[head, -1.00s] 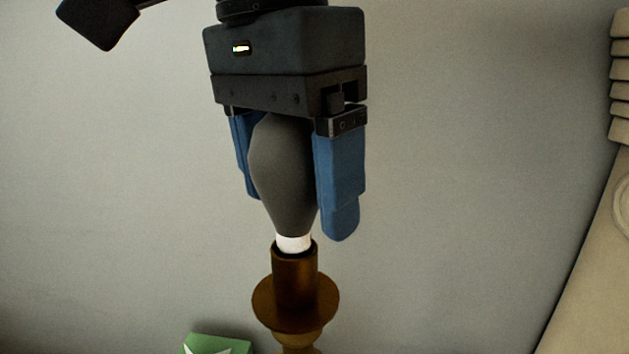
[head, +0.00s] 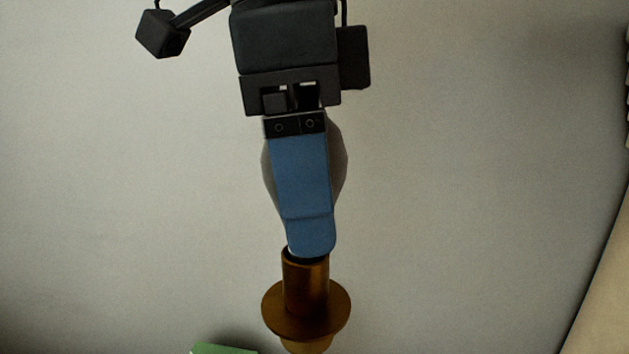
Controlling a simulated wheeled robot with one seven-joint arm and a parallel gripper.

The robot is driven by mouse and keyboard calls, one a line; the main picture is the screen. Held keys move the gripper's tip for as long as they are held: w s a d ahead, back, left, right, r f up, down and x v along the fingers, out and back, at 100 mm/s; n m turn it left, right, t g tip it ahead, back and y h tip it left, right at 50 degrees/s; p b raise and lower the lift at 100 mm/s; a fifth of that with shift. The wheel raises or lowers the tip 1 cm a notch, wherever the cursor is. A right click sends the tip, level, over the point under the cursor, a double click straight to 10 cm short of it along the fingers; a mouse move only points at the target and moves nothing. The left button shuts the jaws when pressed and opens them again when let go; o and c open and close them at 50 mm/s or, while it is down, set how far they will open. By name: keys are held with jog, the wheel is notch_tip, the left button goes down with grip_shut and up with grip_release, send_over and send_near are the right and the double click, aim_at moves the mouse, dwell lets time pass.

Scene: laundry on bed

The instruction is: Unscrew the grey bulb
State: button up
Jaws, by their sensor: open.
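The grey bulb (head: 340,165) stands upright above a brown socket (head: 306,285) with a round flange. Most of the bulb is hidden behind the near blue finger; only its left and right edges show. My gripper (head: 302,195) points down from above with the bulb between its fingers. It is open. The near finger covers the bulb's middle and its base, and the far finger is hidden. I cannot tell whether the fingers touch the bulb, or see the joint between bulb and socket.
A green object (head: 223,349) is cut off at the bottom edge, left of the socket. A beige surface (head: 603,290) lies at the far right. A plain grey wall (head: 480,150) fills the back. The space on both sides of the bulb is clear.

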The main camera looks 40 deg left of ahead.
jog(key=m, duration=0.6)
jog(key=shift+g, duration=0.3)
